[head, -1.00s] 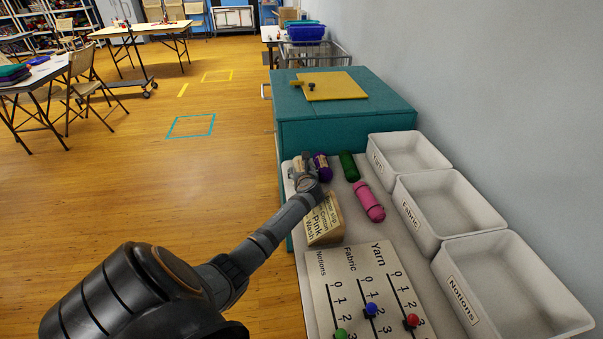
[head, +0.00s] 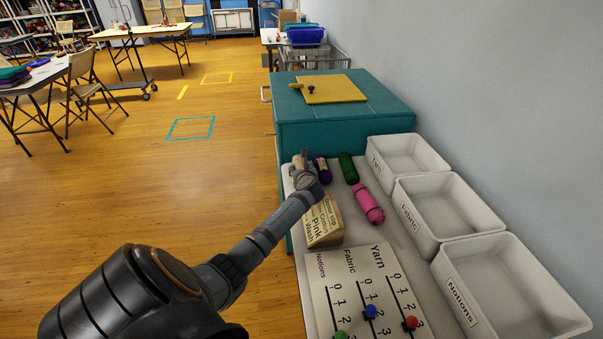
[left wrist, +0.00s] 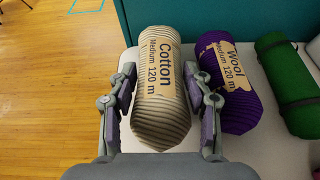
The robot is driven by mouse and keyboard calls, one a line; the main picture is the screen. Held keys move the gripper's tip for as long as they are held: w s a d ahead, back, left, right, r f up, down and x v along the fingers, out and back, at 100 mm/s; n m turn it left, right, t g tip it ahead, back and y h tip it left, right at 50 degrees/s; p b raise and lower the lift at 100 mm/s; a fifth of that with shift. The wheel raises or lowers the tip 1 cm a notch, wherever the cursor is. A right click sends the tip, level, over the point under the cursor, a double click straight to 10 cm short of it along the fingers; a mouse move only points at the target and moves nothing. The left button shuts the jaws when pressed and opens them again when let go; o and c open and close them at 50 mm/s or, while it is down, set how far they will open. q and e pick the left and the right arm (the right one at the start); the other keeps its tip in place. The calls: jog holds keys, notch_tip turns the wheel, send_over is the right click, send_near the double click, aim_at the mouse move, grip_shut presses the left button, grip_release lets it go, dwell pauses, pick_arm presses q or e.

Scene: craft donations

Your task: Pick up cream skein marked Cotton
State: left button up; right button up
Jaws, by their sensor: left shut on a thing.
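The cream skein (left wrist: 160,118) with a tan label reading "Cotton Medium 120 m" lies between the fingers of my left gripper (left wrist: 163,104) in the left wrist view. The fingers are shut on its two sides. In the head view the cream skein (head: 298,163) shows only as a small part at the far left corner of the white table, mostly hidden by my left gripper (head: 304,160). The skein appears to be at table height; I cannot tell whether it touches the top. My right gripper is not in view.
A purple skein marked Wool (left wrist: 237,105) lies close right of the left gripper, then a green roll (left wrist: 288,90). A pink roll (head: 368,203), a labelled box (head: 323,222) and a counting board (head: 340,275) lie nearer. Empty Yarn (head: 425,143), Fabric (head: 465,183) and Notions (head: 540,265) bins line the wall.

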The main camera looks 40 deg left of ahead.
pick_arm(q)
jog(key=s+a+r+p, duration=0.3)
jog(key=s+a+r, duration=0.6)
jog(key=s+r, duration=0.1)
jog(key=shift+s+r+p, duration=0.3)
jog(key=shift+s+r, duration=0.05)
jog(key=shift+r, duration=0.15)
